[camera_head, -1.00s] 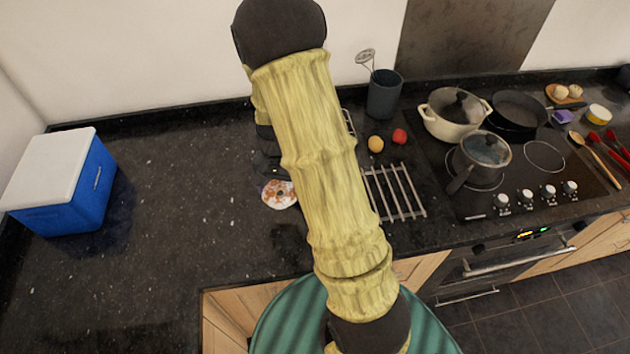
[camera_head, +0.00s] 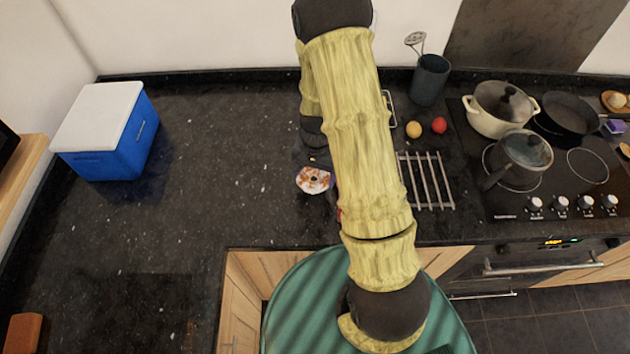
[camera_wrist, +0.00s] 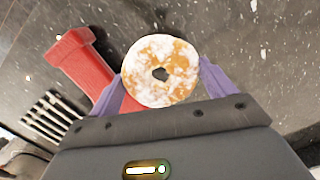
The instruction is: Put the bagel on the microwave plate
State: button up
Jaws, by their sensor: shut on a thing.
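The bagel (camera_head: 304,184) is round, pale and orange-brown with a hole. It shows at the end of my arm in the head view, over the dark counter. In the wrist view the bagel (camera_wrist: 180,58) sits between the purple fingers of my gripper (camera_wrist: 160,86), which is shut on it. How high it is above the counter is hard to tell. My arm hides much of the gripper in the head view. I see no microwave plate for certain; a dark thing (camera_head: 5,142) on a wooden shelf is cut off at the left edge.
A blue cooler box (camera_head: 118,140) with a white lid stands at the back left. The counter between it and the bagel is clear. A red object (camera_wrist: 82,65) lies close beside the gripper. A metal rack (camera_head: 428,182), pots and a hob are to the right.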

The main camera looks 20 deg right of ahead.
aim_at(314, 183)
jog(key=shift+f+p, duration=0.55)
jog(key=shift+f, duration=1.55)
jog(key=shift+f, duration=0.1)
jog(key=shift+o, duration=1.5)
